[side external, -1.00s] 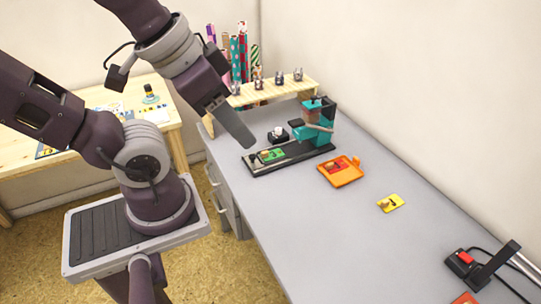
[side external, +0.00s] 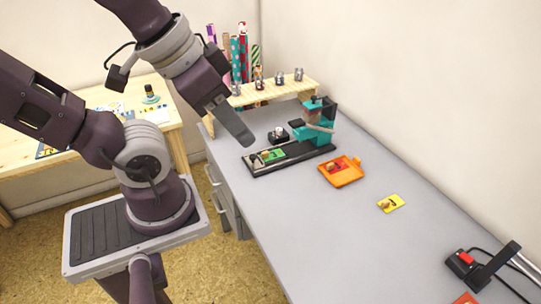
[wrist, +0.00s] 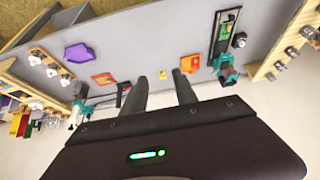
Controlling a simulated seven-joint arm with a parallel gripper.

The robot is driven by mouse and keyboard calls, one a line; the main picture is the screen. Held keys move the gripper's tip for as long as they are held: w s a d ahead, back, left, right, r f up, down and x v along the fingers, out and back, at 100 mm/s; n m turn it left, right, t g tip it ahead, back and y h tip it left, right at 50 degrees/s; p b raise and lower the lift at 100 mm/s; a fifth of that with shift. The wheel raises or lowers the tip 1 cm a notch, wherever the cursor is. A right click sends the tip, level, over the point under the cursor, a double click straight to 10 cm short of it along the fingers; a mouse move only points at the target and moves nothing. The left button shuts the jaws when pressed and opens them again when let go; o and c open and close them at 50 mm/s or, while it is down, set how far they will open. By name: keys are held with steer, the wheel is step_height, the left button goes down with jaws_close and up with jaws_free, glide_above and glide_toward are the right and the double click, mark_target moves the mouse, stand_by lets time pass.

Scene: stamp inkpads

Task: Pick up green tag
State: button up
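The green tag (side external: 273,155) lies on the black base of the teal press at the far end of the grey desk, with a small pale knob-like part on it. It also shows in the wrist view (wrist: 226,29) near the top, small. My gripper (side external: 248,141) hangs above the desk and overlaps the near-left end of the press in the side view; it is apart from the tag. In the wrist view, its two dark fingers (wrist: 161,77) are spread with nothing between them at their tips.
The teal press (side external: 316,130) rises beside the tag. An orange inkpad (side external: 345,178) with a red tag and a yellow tag (side external: 391,204) lie nearer. A small black stamp holder (side external: 278,135) and a wooden rack (side external: 268,93) stand behind. The desk's front-left area is clear.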

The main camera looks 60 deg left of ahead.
step_height(320, 180, up, 6)
steer(key=w+a+r+m+g+y, duration=0.1)
steer(key=w+a+r+m+g, duration=0.25)
steer(key=w+a+m, duration=0.75)
steer(key=m+g+h, duration=0.1)
steer(key=m+g, duration=0.1)
steer(key=m, duration=0.5)
glide_above(265, 152)
step_height(265, 152, down, 5)
step_height(265, 152, down, 39)
steer(key=shift+f, duration=0.2)
jaws_close()
